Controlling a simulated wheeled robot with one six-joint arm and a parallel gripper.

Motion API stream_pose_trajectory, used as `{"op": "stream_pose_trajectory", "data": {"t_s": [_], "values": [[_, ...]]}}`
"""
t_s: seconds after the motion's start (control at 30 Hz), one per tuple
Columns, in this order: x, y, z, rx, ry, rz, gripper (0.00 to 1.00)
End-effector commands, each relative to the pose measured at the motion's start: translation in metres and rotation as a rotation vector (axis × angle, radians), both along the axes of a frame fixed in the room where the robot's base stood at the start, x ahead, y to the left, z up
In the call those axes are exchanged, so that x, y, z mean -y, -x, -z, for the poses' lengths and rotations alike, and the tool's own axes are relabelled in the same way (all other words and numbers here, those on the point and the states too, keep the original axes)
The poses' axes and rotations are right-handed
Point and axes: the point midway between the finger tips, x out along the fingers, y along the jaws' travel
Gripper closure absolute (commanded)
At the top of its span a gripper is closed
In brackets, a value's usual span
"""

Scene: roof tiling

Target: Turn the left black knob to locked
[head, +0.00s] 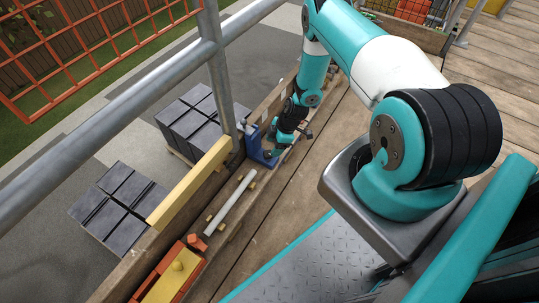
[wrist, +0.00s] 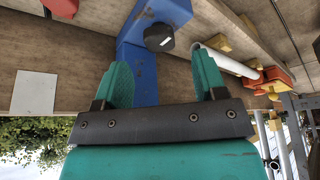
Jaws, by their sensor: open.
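A black knob (wrist: 159,37) sits on a blue bracket (wrist: 172,12) in the wrist view. It lies ahead of and between the two teal fingers of my gripper (wrist: 163,75), apart from both. The fingers are open with nothing between them. In the head view the blue bracket (head: 254,143) stands at the timber edge board, with my gripper (head: 276,149) close beside it on the right. The knob cannot be made out there. I see only one black knob, and its locked or unlocked setting cannot be told.
A pale pipe (head: 230,203) lies along the edge board, near an orange and yellow tool (head: 178,268). A metal guardrail (head: 207,50) and a yellow timber (head: 188,184) stand by the bracket. Dark tile stacks (head: 118,203) lie beyond.

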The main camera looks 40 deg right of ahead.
Motion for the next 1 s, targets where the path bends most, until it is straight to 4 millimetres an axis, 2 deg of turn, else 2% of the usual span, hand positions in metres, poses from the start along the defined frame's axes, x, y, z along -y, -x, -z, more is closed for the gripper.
{"op": "stream_pose_trajectory", "data": {"t_s": [0.03, 0.2, 0.63, 0.67, 0.8, 0.87, 1.0], "values": [[-0.004, -0.001, 0.014, 0.0, 0.0, -0.001, 0.35], [-0.012, -0.006, 0.034, 0.0, 0.0, -0.001, 0.35], [-0.015, -0.007, 0.04, 0.0, 0.0, 0.001, 0.35], [-0.015, -0.007, 0.04, 0.0, 0.0, 0.001, 0.4], [-0.015, -0.007, 0.04, 0.0, 0.0, 0.001, 0.72], [-0.015, -0.007, 0.04, 0.0, 0.0, 0.001, 0.84], [-0.015, -0.007, 0.04, 0.0, 0.0, 0.003, 0.84]]}}
